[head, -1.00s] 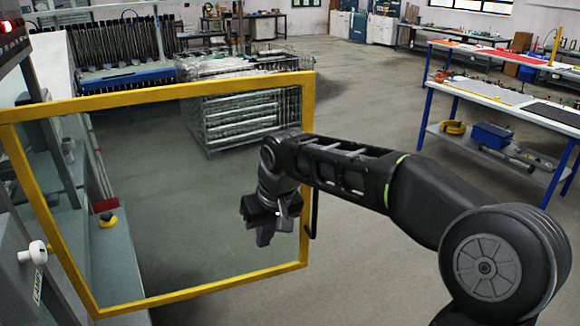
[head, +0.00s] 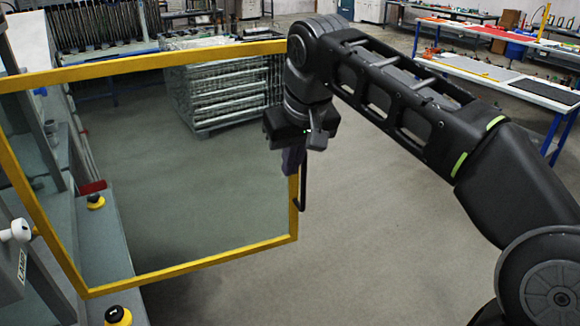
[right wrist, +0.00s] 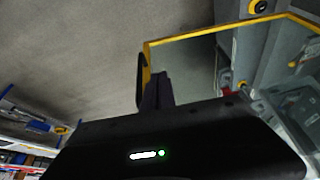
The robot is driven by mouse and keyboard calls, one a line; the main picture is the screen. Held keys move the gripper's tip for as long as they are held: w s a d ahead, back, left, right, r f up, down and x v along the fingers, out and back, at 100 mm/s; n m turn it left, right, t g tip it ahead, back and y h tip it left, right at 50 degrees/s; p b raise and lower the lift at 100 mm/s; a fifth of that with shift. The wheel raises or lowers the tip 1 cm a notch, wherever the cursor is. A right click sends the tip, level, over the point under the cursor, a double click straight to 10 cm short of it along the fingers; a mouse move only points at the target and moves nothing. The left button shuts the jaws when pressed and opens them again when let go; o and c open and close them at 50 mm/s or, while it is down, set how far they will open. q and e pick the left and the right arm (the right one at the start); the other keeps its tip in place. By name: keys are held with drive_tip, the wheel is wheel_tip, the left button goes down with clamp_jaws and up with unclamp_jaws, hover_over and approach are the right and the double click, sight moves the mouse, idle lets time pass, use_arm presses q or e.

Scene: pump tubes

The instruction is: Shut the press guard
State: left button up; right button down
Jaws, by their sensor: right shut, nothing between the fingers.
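The press guard (head: 170,266) is a clear panel in a yellow frame, standing swung open out from the press at the left. Its black upright handle (head: 303,186) is on the right edge of the frame. My right gripper (head: 292,165) is shut and empty, fingers pointing down, at the guard's right edge by the handle's upper part. In the right wrist view the dark fingers (right wrist: 158,92) are close beside the black handle (right wrist: 140,80) and the yellow frame (right wrist: 205,32); I cannot tell whether they touch. My left gripper is not in view.
The press (head: 105,245) at the left carries yellow-based buttons (head: 95,201) and a white knob (head: 18,230). A wire-mesh crate (head: 225,88) stands behind the guard. A workbench (head: 480,68) is at the right back. The floor between is clear.

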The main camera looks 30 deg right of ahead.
sight(279, 175)
drive_tip(key=w+f, duration=0.2)
drive_tip(key=w+f+p, duration=0.1)
drive_tip(key=w+f, duration=0.1)
drive_tip(key=f, duration=0.1)
drive_tip(key=w+d+f, duration=0.1)
drive_tip(key=f, duration=0.1)
drive_tip(key=shift+w+f, duration=0.15)
drive_tip(key=shift+w, duration=0.25)
use_arm(q)
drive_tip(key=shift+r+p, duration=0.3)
drive_tip(key=shift+p, duration=0.05)
use_arm(e)
drive_tip(key=shift+w+d+f, duration=0.1)
drive_tip(key=shift+w+d, duration=0.1)
drive_tip(key=shift+w, duration=0.35)
